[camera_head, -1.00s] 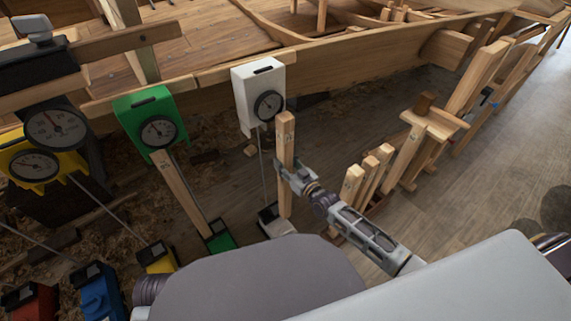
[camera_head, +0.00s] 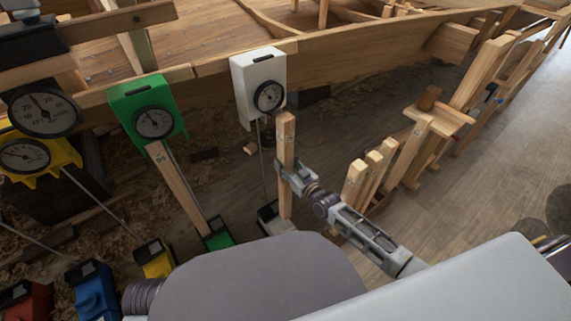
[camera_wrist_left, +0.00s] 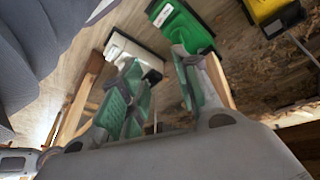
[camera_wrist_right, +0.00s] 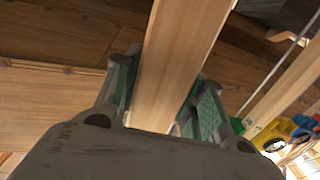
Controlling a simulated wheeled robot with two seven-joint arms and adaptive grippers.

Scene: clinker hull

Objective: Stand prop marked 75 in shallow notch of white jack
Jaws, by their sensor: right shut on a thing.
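The white jack has a gauge head (camera_head: 257,88) hanging at the hull plank, a thin rod, and a pale foot (camera_head: 272,220) on the ground. My right gripper (camera_head: 290,177) is shut on a wooden prop (camera_head: 286,140) that stands almost upright beside the rod. Its lower end is at the foot; I cannot tell whether it touches. Its top is just below and right of the gauge. The mark near its top is too small to read, and the notches are not distinguishable. In the left wrist view my left gripper (camera_wrist_left: 158,95) is open, with nothing clearly between its fingers.
The green jack (camera_head: 146,108) stands left with a slanting prop (camera_head: 178,190) beneath it. A yellow jack (camera_head: 30,155) is further left, with blue (camera_head: 95,292) and red feet nearby. Several short props (camera_head: 368,172) stand right of my right gripper. Open floor lies further right.

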